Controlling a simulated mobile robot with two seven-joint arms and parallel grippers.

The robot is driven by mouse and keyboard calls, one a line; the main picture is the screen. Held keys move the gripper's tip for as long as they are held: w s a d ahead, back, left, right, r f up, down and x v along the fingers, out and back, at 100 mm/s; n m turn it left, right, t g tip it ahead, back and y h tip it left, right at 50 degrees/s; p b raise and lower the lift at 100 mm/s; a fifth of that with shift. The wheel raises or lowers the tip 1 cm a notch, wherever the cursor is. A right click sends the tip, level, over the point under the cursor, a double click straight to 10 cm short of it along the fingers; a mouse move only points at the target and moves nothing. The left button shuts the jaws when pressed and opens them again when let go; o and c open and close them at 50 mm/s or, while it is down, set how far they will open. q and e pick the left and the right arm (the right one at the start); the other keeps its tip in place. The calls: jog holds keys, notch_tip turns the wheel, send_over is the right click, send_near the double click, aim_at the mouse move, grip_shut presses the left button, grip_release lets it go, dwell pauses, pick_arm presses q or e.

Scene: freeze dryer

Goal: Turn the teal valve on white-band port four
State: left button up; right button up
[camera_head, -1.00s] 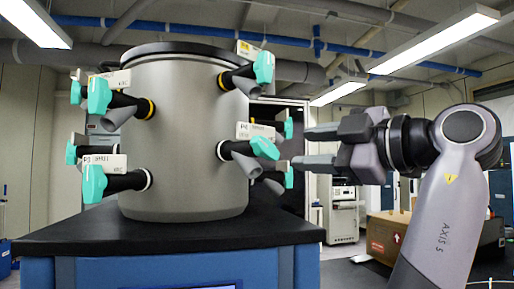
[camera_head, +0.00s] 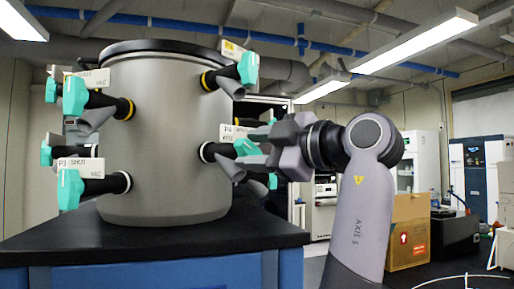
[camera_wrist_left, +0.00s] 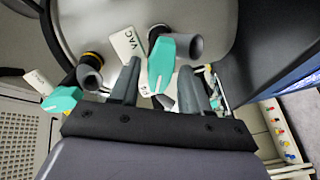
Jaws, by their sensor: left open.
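The teal valve on port four (camera_head: 246,147) sits on the right side of the grey drum, at the lower level, on a black stem with a white band at its root. Its small tag (camera_head: 227,132) reads P4. My left gripper (camera_head: 254,146) reaches in from the right, its fingers at the valve and partly covering it. In the left wrist view the teal valve handle (camera_wrist_left: 172,62) lies between the two spread fingers (camera_wrist_left: 160,68); I cannot tell whether they touch it. The right gripper is not in view.
The drum (camera_head: 168,150) stands on a black-topped blue bench (camera_head: 150,240). Above port four is a yellow-band port with a teal valve (camera_head: 248,67). Other teal valves (camera_head: 70,190) stick out on the left side. A cardboard box (camera_head: 408,230) stands at the right behind my arm.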

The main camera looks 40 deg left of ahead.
pick_arm(q)
grip_shut()
jog(key=shift+m, duration=0.3)
jog(key=m, duration=0.5)
jog(key=shift+m, duration=0.3)
jog(key=m, duration=0.5)
jog(key=shift+w+m, duration=0.15)
jog(key=shift+m, duration=0.15)
